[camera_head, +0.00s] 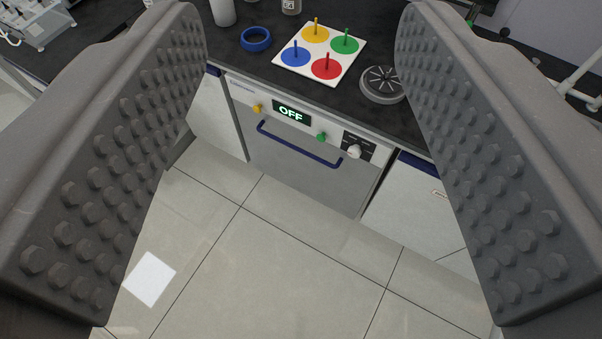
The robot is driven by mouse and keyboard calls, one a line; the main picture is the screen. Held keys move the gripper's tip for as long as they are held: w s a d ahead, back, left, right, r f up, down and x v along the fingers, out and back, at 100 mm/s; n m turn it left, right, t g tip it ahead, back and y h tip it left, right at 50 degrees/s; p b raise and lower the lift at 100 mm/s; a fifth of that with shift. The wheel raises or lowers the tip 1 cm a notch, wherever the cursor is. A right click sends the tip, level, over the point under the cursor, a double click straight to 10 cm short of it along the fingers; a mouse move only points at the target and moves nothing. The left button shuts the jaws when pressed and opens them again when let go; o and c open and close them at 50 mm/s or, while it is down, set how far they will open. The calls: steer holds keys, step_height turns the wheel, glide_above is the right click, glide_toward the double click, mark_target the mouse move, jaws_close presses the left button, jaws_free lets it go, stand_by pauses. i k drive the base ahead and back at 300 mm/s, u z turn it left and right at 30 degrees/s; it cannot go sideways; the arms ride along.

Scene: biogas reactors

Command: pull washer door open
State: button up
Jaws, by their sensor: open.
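The washer door (308,176) is a grey front panel under the dark worktop and looks closed. Its dark blue bar handle (298,147) runs across the upper part of the door. Above the handle, the control strip has a display (291,113) reading OFF, a yellow button (258,108), a green button (321,137) and a round knob (354,152). My gripper (300,50) is open, its two studded fingers wide apart at the left and right of the picture. Nothing is between the fingers up close; the handle shows farther off in the gap.
On the worktop (270,75) are a white board (319,75) with coloured discs and pegs, a blue ring (256,39) and a round grey metal piece (384,84). White cabinets (404,205) flank the washer.

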mark_target(324, 172)
steer(key=z, duration=0.05)
steer(key=k, duration=0.45)
steer(key=z, duration=0.25)
steer(key=i, duration=1.3)
steer(key=z, duration=0.05)
